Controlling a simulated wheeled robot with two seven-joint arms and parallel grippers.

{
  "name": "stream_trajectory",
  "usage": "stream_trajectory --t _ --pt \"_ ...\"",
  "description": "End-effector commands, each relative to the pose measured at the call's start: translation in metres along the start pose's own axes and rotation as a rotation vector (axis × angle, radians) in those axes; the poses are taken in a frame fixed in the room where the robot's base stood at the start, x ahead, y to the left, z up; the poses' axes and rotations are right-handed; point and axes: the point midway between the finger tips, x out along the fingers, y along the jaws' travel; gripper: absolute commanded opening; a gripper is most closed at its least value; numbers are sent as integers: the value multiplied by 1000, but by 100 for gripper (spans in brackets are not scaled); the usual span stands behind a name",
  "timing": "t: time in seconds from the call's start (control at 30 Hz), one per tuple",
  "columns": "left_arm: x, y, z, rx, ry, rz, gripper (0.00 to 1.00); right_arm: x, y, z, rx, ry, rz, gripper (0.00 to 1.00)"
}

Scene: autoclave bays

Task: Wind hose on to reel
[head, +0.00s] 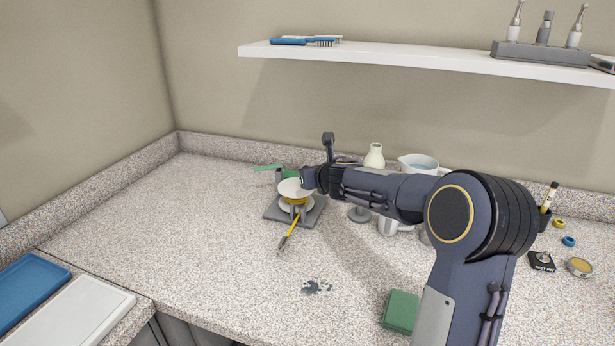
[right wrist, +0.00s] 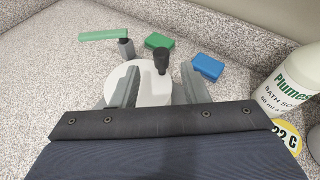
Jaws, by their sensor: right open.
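The reel (head: 289,187) has white discs with yellow hose (head: 297,201) between them and stands on a grey base plate (head: 311,215). A length of hose hangs off its front onto the counter, ending in a dark tip. In the right wrist view the reel's white top disc (right wrist: 150,92) carries a dark upright crank knob (right wrist: 161,60). My right gripper (right wrist: 158,72) is open over the disc, with the knob between its two fingers, near their tips. I cannot tell whether the fingers touch it. In the head view this gripper (head: 307,180) partly covers the reel. My left gripper is not in view.
A green bar on a grey post (right wrist: 105,36), a green block (right wrist: 158,41) and a blue block (right wrist: 208,66) lie behind the reel. A labelled bottle (right wrist: 296,85) stands to the right.

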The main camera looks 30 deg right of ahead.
Motion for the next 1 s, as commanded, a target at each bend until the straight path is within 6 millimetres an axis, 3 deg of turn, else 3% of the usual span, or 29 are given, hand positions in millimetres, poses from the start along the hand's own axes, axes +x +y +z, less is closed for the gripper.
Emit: stream_trajectory --t 0.2,0.4,0.77,1.0 --pt "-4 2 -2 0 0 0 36 37 -1 0 3 3 -4 41" --pt "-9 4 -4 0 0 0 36 60 -1 1 5 1 -4 41" --pt "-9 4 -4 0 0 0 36 66 -1 0 6 0 -5 41" --pt "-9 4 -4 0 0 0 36 66 -1 0 6 0 -5 9"
